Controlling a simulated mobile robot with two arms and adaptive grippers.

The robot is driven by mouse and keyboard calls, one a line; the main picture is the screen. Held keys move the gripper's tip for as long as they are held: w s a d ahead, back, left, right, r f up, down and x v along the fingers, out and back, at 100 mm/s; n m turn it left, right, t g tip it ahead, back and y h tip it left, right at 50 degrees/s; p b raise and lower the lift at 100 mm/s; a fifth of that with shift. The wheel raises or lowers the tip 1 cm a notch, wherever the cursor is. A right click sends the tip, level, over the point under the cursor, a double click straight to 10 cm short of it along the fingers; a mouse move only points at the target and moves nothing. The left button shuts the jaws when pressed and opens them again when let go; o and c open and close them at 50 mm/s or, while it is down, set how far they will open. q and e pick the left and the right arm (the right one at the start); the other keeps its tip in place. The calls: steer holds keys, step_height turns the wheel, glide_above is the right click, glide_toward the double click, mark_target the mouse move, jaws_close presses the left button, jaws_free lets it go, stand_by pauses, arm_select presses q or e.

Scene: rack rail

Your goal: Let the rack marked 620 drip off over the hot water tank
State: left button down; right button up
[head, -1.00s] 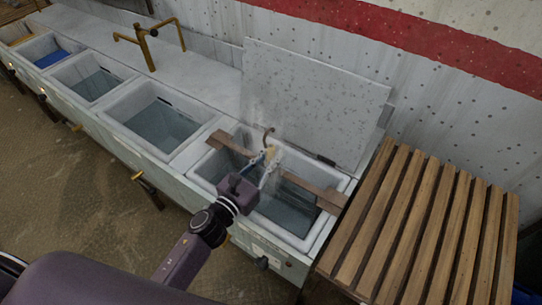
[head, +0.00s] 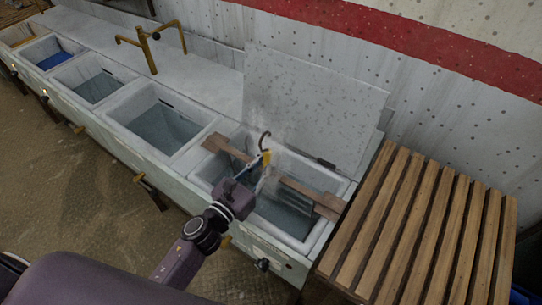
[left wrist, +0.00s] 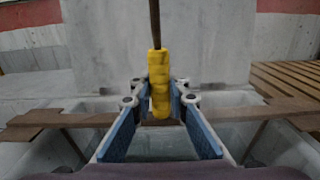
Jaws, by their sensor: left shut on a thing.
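My left gripper (head: 262,170) is shut on a yellow grip (head: 266,157) with a dark rod and hook above it. In the left wrist view the yellow grip (left wrist: 159,85) stands upright between the blue pads (left wrist: 118,136). It is over the rightmost tank (head: 335,178), which steams and holds dark water. Dark flat parts (head: 296,196) show low in this tank, beside the grip; I cannot tell if they belong to the rack. No 620 mark is readable. My right gripper is not in view.
Brown boards (head: 228,147) lie across this tank at both sides. A speckled grey lid (head: 315,100) stands up behind it. A slatted wooden bench (head: 420,230) is at the right. More tanks (head: 155,120) and a brass tap (head: 150,45) are at the left.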

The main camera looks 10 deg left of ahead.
arm_select(q)
steer(key=shift+b+v, duration=0.7)
steer(key=shift+v, duration=2.5)
steer(key=shift+s+a, duration=0.1)
steer(key=shift+s, duration=0.25)
steer(key=c, duration=2.4)
jaws_free()
steer(key=shift+r, duration=0.15)
jaws_close()
steer(key=shift+w, duration=0.1)
